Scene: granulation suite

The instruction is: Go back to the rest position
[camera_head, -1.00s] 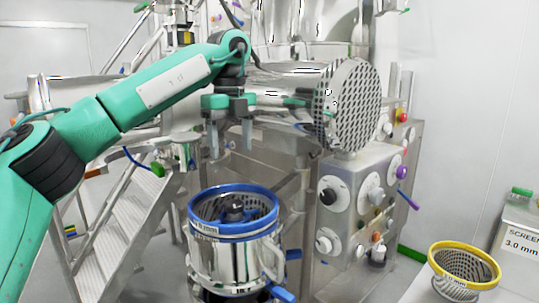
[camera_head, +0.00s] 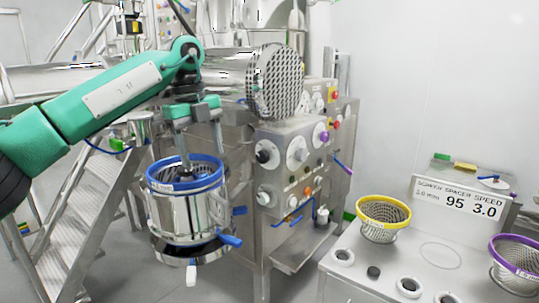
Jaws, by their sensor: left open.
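My left arm comes in from the left, and its teal left gripper (camera_head: 201,150) points straight down with its two grey fingers spread apart. No object shows between the fingers. The gripper appears over the steel mill vessel (camera_head: 175,215) with the blue rim (camera_head: 155,184). Its fingertips overlap the vessel's far rim in the picture; I cannot tell the gap in depth. My right gripper is out of view.
A pale counter (camera_head: 340,275) at lower right bears a yellow-rimmed screen basket (camera_head: 383,212), a purple-rimmed basket (camera_head: 520,262) and a sign (camera_head: 455,200). The steel machine's control panel (camera_head: 290,170) stands in the middle. Stairs (camera_head: 65,225) are at left.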

